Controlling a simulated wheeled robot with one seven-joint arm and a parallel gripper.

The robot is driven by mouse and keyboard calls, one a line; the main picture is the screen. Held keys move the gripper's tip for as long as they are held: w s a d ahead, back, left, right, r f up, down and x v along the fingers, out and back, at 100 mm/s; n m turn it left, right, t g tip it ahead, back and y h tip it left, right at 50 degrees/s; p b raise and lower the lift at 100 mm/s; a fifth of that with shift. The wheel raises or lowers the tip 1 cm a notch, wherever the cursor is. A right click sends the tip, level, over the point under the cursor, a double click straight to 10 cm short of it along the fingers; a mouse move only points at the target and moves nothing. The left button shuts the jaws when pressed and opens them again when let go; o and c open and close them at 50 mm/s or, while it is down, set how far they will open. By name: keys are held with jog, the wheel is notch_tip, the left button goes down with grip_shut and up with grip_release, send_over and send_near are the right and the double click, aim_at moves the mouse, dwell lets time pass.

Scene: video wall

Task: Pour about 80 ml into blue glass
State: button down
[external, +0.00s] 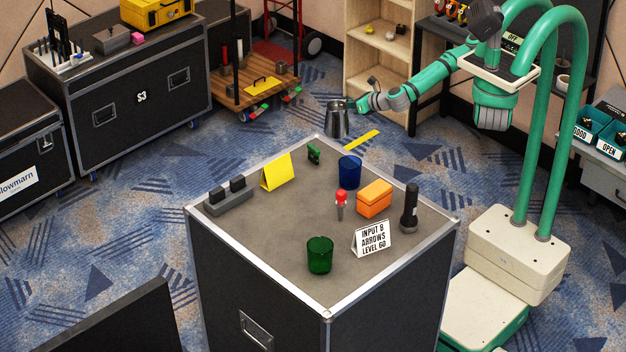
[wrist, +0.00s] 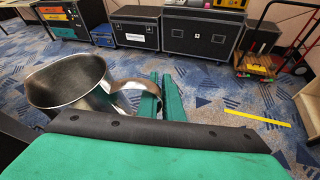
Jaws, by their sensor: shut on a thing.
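The blue glass (external: 350,171) stands upright on the grey top of a black case, near its far corner in the external view. A steel jug (external: 338,119) hangs in the air past that corner, about upright. My gripper (external: 356,105) is shut on the jug's handle. In the wrist view the jug (wrist: 68,88) is at the left, and its curved handle (wrist: 132,95) runs to my green fingers (wrist: 160,97). The jug is apart from the glass. I cannot tell the liquid level in the jug or glass.
On the case top (external: 270,228) stand a green glass (external: 320,255), a red-topped tool (external: 341,203), an orange box (external: 374,198), a black flashlight (external: 409,208), a white sign (external: 371,239), a yellow card (external: 277,171) and a grey block holder (external: 229,196). Shelves (external: 383,50) stand behind my arm.

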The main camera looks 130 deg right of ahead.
jog(key=w+a+r+n+t+y, duration=0.1)
jog(key=w+r+n+t+y, duration=0.25)
jog(key=w+r, duration=0.45)
jog(key=w+a+r+n+t+y, duration=0.2)
jog(key=w+r+n, duration=0.2)
jog(key=w, duration=0.8)
jog(key=w+a+r+n+t+y, duration=0.1)
jog(key=w+r+n+t+y, duration=0.2)
jog(key=w+r, duration=0.45)
jog(key=w+a+r+n+y, duration=0.3)
jog(key=w+a+y, duration=0.1)
jog(key=w+a, duration=0.4)
jog(key=w+a+r+n+y, duration=0.4)
jog(key=w+a, duration=0.2)
jog(key=w, duration=0.5)
jog(key=w+a+f+n+y, duration=0.1)
jog(key=f, duration=0.1)
jog(key=a+f+n+g+y, duration=0.1)
jog(key=w+a+f+n+y, duration=0.1)
jog(key=f, duration=0.1)
jog(key=shift+w+a+f+g+y, duration=0.2)
jog(key=shift+w+f+g+y, duration=0.05)
jog(key=shift+w+f+y, duration=0.1)
jog(key=shift+f+n, duration=0.25)
jog(key=shift+f, duration=0.2)
jog(key=shift+s, duration=0.1)
